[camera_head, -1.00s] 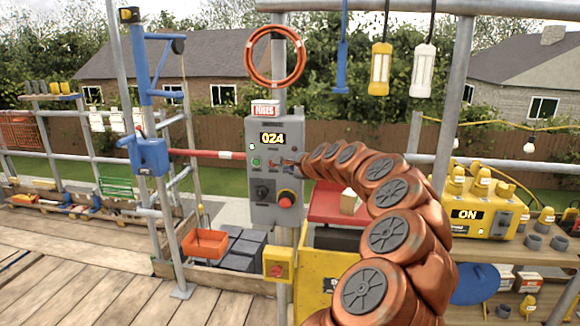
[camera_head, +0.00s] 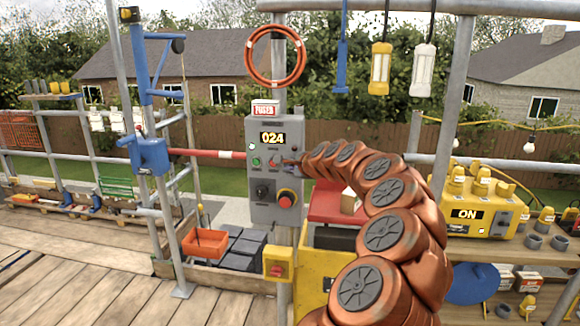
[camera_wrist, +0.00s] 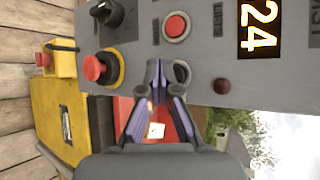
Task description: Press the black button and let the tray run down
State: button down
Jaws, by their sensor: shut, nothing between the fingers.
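The grey control panel (camera_head: 272,215) is mounted on a scaffold pole and its display reads 024. In the wrist view a dark, ring-edged button (camera_wrist: 182,72), which looks like the black button, sits beside a red button (camera_wrist: 176,27). My gripper (camera_wrist: 164,78) is shut and empty, its fingertips over or just beside the dark button and partly covering it. I cannot tell whether they touch it. In the head view my gripper (camera_head: 291,163) is small at the panel's right edge.
A red mushroom button (camera_wrist: 95,68) and a black rotary knob (camera_wrist: 103,12) are close by on the panel. A green button (camera_head: 256,162) is on its left side. Dark tiles (camera_head: 245,247) lie beside the tray. A yellow box (camera_head: 335,280) stands below my arm.

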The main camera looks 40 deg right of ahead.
dwell(0.7)
jog(key=shift+w+d, duration=0.35)
